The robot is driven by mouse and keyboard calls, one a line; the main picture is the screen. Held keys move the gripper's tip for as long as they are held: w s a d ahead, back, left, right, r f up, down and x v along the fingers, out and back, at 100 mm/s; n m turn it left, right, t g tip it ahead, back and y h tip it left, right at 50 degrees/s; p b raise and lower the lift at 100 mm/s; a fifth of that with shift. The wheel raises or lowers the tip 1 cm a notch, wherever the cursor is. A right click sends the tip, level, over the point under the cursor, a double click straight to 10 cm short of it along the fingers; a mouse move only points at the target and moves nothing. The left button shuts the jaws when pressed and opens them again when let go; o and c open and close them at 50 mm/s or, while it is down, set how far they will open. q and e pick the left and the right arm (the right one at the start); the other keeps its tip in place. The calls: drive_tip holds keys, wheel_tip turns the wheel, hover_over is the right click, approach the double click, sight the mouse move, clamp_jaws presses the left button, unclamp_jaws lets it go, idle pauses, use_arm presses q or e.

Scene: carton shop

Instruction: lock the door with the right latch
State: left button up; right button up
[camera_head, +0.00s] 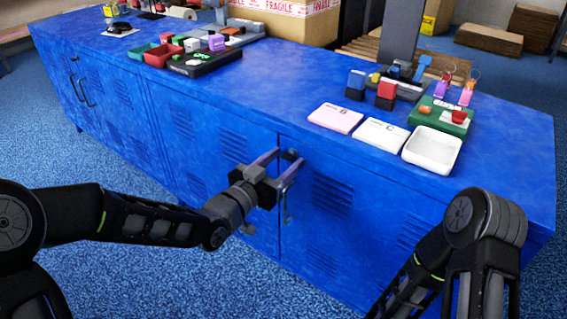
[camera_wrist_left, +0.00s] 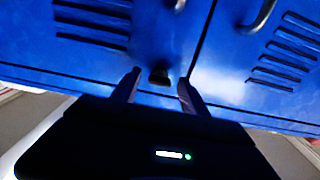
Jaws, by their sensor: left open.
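The blue cabinet's right-hand door (camera_head: 335,225) looks closed beside its neighbour, with a thin seam between them. A small dark latch (camera_head: 291,155) sits near the top of the seam; in the left wrist view the latch (camera_wrist_left: 160,76) shows between my fingertips. A metal door handle (camera_head: 286,208) hangs below it. My left gripper (camera_head: 281,160) is open, its two fingers reaching to the cabinet front on either side of the latch. I cannot tell whether they touch it. My right arm is at the lower right; its gripper is out of view.
The cabinet top (camera_head: 275,85) carries a white tray (camera_head: 432,150), a white card (camera_head: 381,134), a pink card (camera_head: 336,118) and a black tray (camera_head: 205,62) with small blocks. Cartons (camera_head: 290,20) stand behind. The blue floor (camera_head: 150,270) before the cabinet is clear.

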use_arm(q)
drive_tip(key=shift+c, duration=0.4)
clamp_jaws()
